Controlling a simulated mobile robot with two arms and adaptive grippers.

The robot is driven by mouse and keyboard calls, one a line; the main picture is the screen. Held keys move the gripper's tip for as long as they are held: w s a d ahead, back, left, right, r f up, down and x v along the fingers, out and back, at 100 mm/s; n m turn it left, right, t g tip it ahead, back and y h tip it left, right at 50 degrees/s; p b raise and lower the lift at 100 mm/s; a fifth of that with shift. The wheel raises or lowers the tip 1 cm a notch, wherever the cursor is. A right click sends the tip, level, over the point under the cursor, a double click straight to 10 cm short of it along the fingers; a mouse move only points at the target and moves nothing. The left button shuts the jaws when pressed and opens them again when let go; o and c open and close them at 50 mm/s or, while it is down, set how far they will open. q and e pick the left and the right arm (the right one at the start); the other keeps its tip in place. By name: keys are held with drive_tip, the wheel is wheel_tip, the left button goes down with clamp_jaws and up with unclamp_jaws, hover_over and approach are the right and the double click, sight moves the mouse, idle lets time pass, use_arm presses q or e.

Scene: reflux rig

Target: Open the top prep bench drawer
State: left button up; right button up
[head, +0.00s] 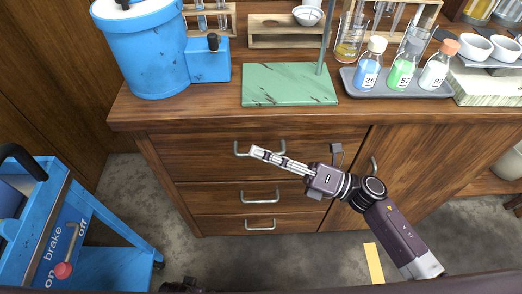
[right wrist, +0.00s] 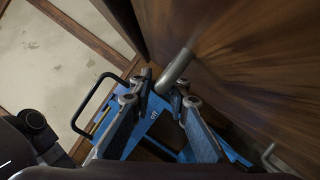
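The prep bench has a stack of wooden drawers on its left. The top drawer (head: 200,153) looks shut, its front in line with those below. Its metal bar handle (head: 240,151) is partly covered by my right gripper (head: 258,152), which reaches in from the right. In the right wrist view the handle (right wrist: 175,70) stands at the tips of my right gripper (right wrist: 161,92). The two fingers are apart, with the bar's end between or just beyond them. Contact with the bar cannot be made out.
The middle drawer handle (head: 260,197) and bottom drawer handle (head: 260,226) are below. A cupboard door (head: 400,165) is to the right. A blue cart (head: 95,235) stands at the left. Bottles on a tray (head: 350,83) and a green stand base (head: 285,86) occupy the benchtop.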

use_arm(q)
drive_tip(key=shift+f, duration=0.1)
use_arm(e)
drive_tip(key=shift+w+a, duration=0.1)
drive_tip(key=shift+a, duration=0.1)
drive_tip(key=shift+c, duration=0.5)
clamp_jaws()
use_arm(q)
drive_tip(key=shift+s, duration=0.1)
